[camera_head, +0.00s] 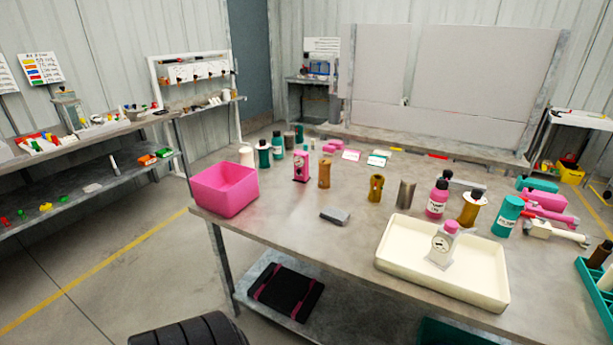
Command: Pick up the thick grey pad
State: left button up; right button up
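The thick grey pad (335,215) is a small dark grey block. It lies flat on the table (280,222), near the front edge, between the pink bin and the cream tray. Nothing touches it and its top is uncovered. Neither of my grippers shows in the head view.
A pink open bin (224,189) stands left of the pad. Several bottles and cylinders, such as a brass one (376,188), stand behind. The tabletop right around the pad is clear.

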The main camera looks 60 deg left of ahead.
aim_at(333, 215)
jog(key=u, duration=1.5)
jog(key=i+j+z, duration=0.4)
jog(key=j+z, duration=0.15)
jog(key=j, duration=0.2)
